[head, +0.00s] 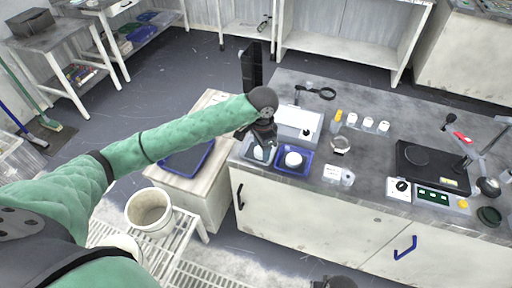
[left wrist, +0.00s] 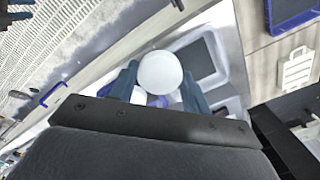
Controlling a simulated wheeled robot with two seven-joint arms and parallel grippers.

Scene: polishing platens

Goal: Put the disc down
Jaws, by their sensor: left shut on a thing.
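My left gripper (head: 262,146) is low over the left end of the grey worktop (head: 366,174), at two small blue trays. It is shut on a white round disc (left wrist: 160,72), which shows between its two fingers in the left wrist view. In the head view the held disc (head: 260,152) is mostly hidden by the gripper, and I cannot tell whether it touches the left tray (head: 248,160). Another white round piece (head: 293,159) sits in the right blue tray (head: 294,172). A dark part (head: 335,283) at the bottom edge may be my right gripper; its fingers are not clear.
A white box (head: 299,121) stands behind the trays. White jars (head: 368,122), a clear dish (head: 340,145) and a black polishing unit (head: 432,167) stand to the right. A lower wooden cabinet with a dark blue tray (head: 187,160) is at the left. A bucket (head: 149,209) stands nearer.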

